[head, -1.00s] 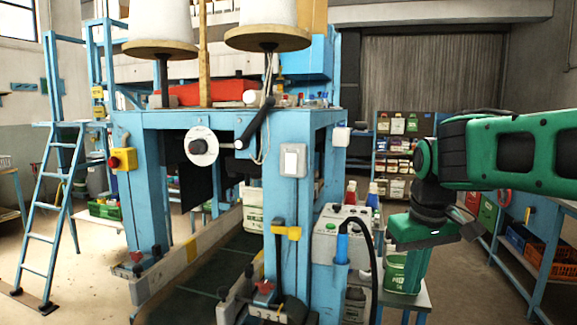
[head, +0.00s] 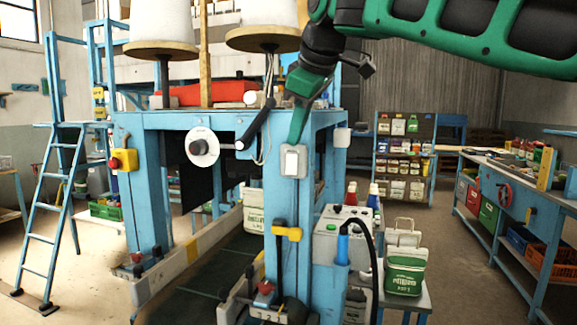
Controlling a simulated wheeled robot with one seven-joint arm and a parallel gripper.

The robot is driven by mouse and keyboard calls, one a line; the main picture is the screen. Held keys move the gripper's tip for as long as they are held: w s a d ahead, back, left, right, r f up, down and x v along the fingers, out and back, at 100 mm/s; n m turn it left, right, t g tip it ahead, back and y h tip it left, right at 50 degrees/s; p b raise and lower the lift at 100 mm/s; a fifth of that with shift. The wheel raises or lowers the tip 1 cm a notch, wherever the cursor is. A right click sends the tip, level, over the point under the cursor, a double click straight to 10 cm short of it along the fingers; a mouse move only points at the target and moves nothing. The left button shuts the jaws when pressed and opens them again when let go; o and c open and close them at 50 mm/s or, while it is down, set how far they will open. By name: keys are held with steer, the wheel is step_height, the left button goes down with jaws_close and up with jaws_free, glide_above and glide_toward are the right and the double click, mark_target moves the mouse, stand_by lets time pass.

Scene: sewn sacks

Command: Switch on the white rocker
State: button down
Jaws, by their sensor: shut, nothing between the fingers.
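The white rocker (head: 291,161) sits in a grey plate on the front face of the blue machine's right post (head: 285,205). My gripper (head: 296,140) is shut and empty. Its green fingers point down from the upper right, with the tips at the top of the rocker. The tips cover part of the plate's upper edge. I cannot tell whether they touch the rocker or stand just in front of it. Which way the rocker is tipped is too small to tell.
A black lever (head: 256,123) and a white dial (head: 202,147) are left of the rocker. A yellow handle (head: 286,232) is below it. Open floor lies right of the machine.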

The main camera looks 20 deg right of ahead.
mark_target(291, 161)
steer(key=x, duration=0.3)
steer(key=d+x, duration=0.1)
steer(key=x, duration=0.3)
steer(key=w+x, duration=0.1)
steer(key=x, duration=0.3)
steer(key=shift+w+d+r, duration=0.1)
steer(key=shift+d+r, duration=0.1)
steer(key=shift+d, duration=0.05)
steer(key=shift+w+d+f, duration=0.1)
steer(key=shift+w+d, duration=0.5)
steer(key=shift+w, duration=0.15)
